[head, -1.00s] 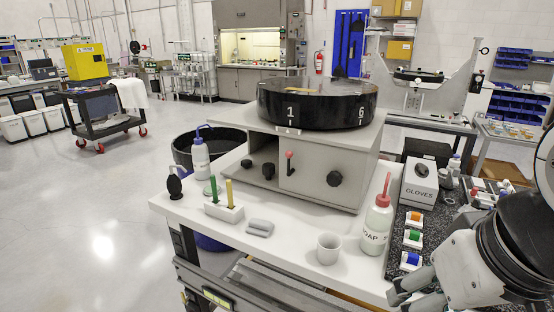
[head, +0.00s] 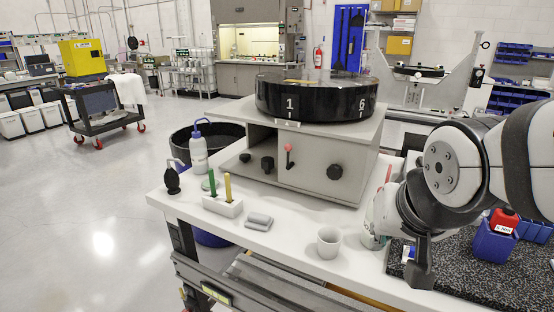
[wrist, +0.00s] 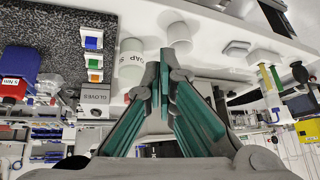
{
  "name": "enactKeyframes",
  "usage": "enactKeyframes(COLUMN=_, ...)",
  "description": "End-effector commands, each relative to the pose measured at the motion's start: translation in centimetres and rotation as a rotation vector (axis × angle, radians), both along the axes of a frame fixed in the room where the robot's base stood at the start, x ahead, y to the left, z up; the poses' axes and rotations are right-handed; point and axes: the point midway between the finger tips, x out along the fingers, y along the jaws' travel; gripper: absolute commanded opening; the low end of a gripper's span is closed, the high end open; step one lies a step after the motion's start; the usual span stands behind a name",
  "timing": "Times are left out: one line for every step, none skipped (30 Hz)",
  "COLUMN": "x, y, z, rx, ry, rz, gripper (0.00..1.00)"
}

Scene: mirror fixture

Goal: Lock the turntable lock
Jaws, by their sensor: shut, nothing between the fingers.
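The black turntable (head: 316,100), marked 1 and 6, sits on a grey box housing (head: 310,170) on the white bench. The box front has a small lever with a red knob (head: 289,149), which looks like the lock, beside black knobs (head: 334,172). The lever stands upright, red knob at its top. The lever is not clear in the wrist view.
The soap bottle (head: 370,222) is partly hidden by my arm; it also shows beside my fingers in the wrist view (wrist: 131,62). A white cup (head: 329,242), grey piece (head: 259,221) and test-tube rack (head: 222,206) stand along the front.

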Motion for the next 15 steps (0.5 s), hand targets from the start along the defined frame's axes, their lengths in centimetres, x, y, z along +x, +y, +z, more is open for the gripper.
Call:
enactKeyframes(x=2.1, y=0.3, z=-1.0, rx=0.021, ry=-0.029, rz=-0.025, gripper=0.00)
enactKeyframes(x=3.2, y=0.5, z=-1.4, rx=0.037, ry=-0.052, rz=-0.039, gripper=0.00)
enactKeyframes(x=4.7, y=0.9, z=-1.8, rx=0.060, ry=-0.084, rz=-0.057, gripper=0.00)
enactKeyframes(x=5.8, y=1.1, z=-2.1, rx=0.078, ry=-0.108, rz=-0.070, gripper=0.00)
enactKeyframes(x=6.9, y=1.4, z=-2.5, rx=0.099, ry=-0.130, rz=-0.083, gripper=0.00)
enactKeyframes(x=8.3, y=1.7, z=-2.9, rx=0.128, ry=-0.161, rz=-0.100, gripper=0.00)
enactKeyframes(x=9.3, y=2.0, z=-3.3, rx=0.152, ry=-0.184, rz=-0.112, gripper=0.00)
enactKeyframes(x=10.3, y=2.3, z=-3.6, rx=0.177, ry=-0.205, rz=-0.124, gripper=0.00)
enactKeyframes(x=11.6, y=2.7, z=-4.1, rx=0.213, ry=-0.235, rz=-0.139, gripper=0.00)
enactKeyframes(x=12.5, y=3.0, z=-4.4, rx=0.241, ry=-0.257, rz=-0.152, gripper=0.00)
enactKeyframes(x=13.4, y=3.4, z=-4.8, rx=0.271, ry=-0.279, rz=-0.163, gripper=0.00)
enactKeyframes(x=14.5, y=3.7, z=-5.2, rx=0.313, ry=-0.308, rz=-0.180, gripper=0.00)
enactKeyframes(x=15.3, y=4.1, z=-5.5, rx=0.345, ry=-0.327, rz=-0.192, gripper=0.00)
enactKeyframes(x=16.1, y=4.4, z=-5.8, rx=0.379, ry=-0.349, rz=-0.204, gripper=0.00)
enactKeyframes(x=17.1, y=4.7, z=-6.2, rx=0.426, ry=-0.376, rz=-0.221, gripper=0.00)
